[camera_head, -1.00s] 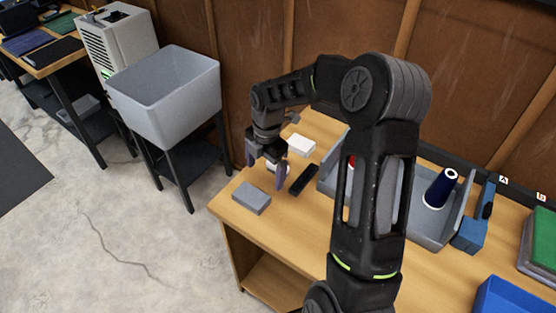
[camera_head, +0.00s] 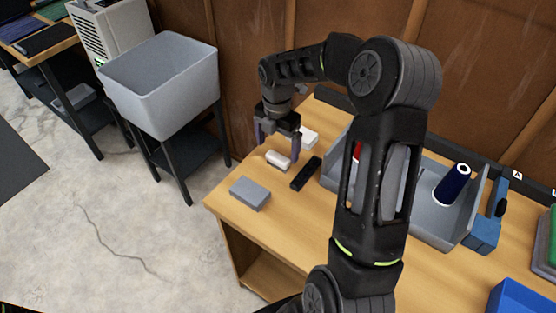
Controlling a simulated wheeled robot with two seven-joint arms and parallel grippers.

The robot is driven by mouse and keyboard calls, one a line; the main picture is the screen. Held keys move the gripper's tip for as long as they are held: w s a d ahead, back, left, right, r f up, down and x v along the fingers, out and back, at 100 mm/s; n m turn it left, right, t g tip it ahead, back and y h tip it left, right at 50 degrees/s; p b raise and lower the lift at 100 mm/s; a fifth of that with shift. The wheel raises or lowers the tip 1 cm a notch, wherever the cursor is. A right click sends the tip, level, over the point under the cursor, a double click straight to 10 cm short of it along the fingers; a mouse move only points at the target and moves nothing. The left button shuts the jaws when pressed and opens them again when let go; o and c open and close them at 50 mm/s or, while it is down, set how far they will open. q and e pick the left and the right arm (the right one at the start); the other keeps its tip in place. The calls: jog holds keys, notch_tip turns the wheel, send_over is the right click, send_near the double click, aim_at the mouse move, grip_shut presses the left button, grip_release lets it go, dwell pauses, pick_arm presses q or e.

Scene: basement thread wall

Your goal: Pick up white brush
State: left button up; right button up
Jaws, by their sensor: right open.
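A small white object (camera_head: 278,160), which looks like the white brush, lies on the wooden table (camera_head: 285,230) near its far left part. My right gripper (camera_head: 277,152) is open above it, with its two purple-grey fingers on either side of it in the picture. I cannot tell how far above the brush the fingertips are. A second white block (camera_head: 308,138) lies just behind, partly hidden by the right finger. My left gripper is not in view.
A black bar (camera_head: 306,173) and a grey block (camera_head: 250,193) lie close by. A grey tray (camera_head: 425,228) holds a dark blue thread cone (camera_head: 453,186). A blue tool (camera_head: 486,228) stands beside it. A grey bin (camera_head: 165,85) stands left of the table.

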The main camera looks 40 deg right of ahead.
aim_at(278, 156)
jog(key=shift+f, duration=0.1)
notch_tip(278, 156, down, 5)
jog(key=shift+p, duration=0.55)
jog(key=shift+c, duration=0.4)
jog(key=c, duration=1.4)
